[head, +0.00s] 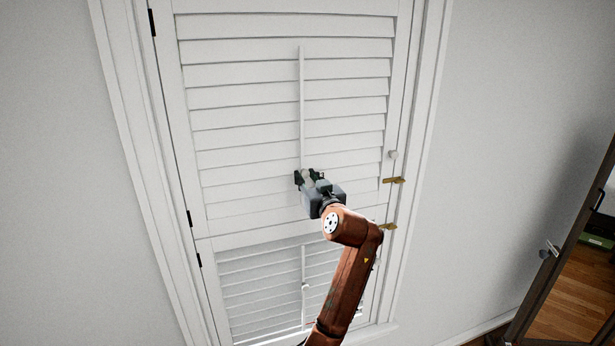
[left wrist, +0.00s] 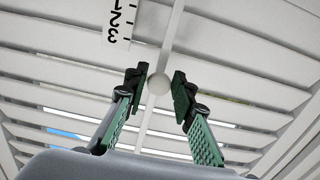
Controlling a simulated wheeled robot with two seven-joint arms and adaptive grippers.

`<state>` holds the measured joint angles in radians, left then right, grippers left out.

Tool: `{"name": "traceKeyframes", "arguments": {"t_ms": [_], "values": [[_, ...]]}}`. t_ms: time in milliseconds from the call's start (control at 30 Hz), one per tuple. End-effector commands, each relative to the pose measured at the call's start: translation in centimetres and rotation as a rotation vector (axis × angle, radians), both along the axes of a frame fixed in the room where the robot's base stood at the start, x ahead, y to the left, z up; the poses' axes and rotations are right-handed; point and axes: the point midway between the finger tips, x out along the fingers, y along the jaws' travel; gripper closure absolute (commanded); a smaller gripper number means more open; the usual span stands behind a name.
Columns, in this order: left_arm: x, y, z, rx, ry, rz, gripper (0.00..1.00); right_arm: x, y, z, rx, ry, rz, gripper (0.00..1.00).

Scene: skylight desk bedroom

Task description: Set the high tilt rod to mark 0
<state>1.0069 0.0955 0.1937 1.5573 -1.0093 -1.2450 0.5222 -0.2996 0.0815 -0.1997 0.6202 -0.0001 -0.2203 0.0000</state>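The high tilt rod (head: 302,100) is a thin white vertical bar on the upper louvre panel (head: 235,123). It also shows in the left wrist view (left wrist: 173,35), with a round white knob (left wrist: 158,84) on it. My left gripper (head: 309,177) is at the rod's lower end. In the left wrist view its green-padded fingers (left wrist: 160,88) are apart, one on each side of the knob. A small gap shows at the right finger; I cannot tell whether the left finger touches. A white scale (left wrist: 118,22) with marks 1, 2 and 3 is beside the rod. Mark 0 is not visible. My right gripper is not in view.
A lower louvre panel (head: 255,282) has its own rod and knob (head: 305,287). Brass latches (head: 394,181) and a white knob (head: 393,154) are at the frame's right. A dark-framed mirror or door (head: 560,240) stands at right. The wall between is clear.

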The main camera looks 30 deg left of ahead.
Motion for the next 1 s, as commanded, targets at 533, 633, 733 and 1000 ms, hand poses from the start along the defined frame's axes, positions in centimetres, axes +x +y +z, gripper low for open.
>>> {"name": "traceKeyframes", "arguments": {"t_ms": [533, 633, 733, 1000], "values": [[-0.5, -0.8, 0.3, 0.003, -0.006, -0.003, 0.64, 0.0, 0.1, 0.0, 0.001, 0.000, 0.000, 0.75], [-1.5, -2.0, 0.3, 0.003, -0.006, -0.004, 0.64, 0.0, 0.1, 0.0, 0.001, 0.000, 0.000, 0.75], [-2.8, -3.6, 0.3, 0.001, -0.006, -0.005, 0.64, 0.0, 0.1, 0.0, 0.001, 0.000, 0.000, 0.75], [-6.4, -7.5, 0.2, 0.001, -0.005, -0.004, 0.64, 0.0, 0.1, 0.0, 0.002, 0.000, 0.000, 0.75]]}}
